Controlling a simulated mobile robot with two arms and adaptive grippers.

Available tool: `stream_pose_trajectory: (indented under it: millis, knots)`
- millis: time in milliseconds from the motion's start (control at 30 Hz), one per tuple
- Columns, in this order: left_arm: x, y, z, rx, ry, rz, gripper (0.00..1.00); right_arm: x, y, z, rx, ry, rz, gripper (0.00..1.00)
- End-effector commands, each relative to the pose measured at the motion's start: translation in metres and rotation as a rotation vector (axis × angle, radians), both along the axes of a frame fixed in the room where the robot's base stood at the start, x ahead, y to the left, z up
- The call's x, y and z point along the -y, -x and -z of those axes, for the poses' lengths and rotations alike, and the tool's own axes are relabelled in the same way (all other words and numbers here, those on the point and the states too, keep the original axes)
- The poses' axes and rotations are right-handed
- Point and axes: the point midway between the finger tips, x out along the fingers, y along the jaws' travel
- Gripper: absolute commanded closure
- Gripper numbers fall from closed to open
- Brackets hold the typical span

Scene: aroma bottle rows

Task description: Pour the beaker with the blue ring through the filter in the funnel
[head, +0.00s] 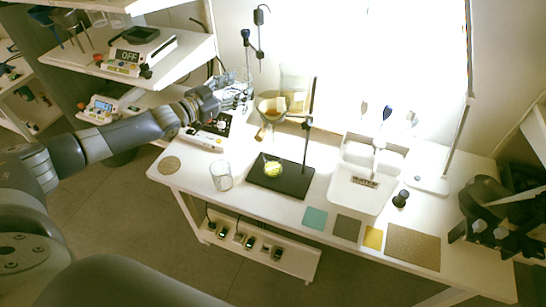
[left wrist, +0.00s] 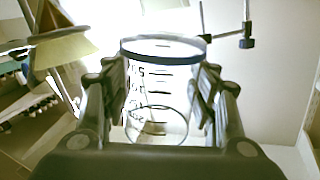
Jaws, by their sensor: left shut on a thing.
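My left gripper (head: 236,98) is shut on a clear glass beaker (head: 241,77) and holds it above the back left of the table. In the left wrist view the beaker (left wrist: 155,85) stands between both fingers, with a blue ring (left wrist: 165,47) at its rim and dark graduation marks. I cannot tell what it contains. The glass funnel (head: 271,106) with a brownish filter hangs on a stand just right of the gripper, apart from it. A pale yellow cone shape, likely the filter (left wrist: 62,48), shows left of the beaker. My right gripper is not in view.
A clear beaker (head: 221,177) stands at the front. The stand rod (head: 310,112) rises behind. A hotplate (head: 207,136) sits below my gripper.

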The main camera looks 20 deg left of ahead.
Motion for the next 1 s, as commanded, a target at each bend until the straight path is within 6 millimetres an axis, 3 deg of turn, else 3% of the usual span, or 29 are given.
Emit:
stream_pose_trajectory:
  millis: [33,533,1000]
  knots:
    - [-0.002,0.0,0.01,0.001,0.02,0.0,0.74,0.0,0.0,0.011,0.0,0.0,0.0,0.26]
    - [-0.013,0.0,0.046,-0.003,0.238,0.0,0.74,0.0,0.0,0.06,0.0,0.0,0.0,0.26]
    - [-0.015,0.0,0.047,-0.004,0.285,0.001,0.74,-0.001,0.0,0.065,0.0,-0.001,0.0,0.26]
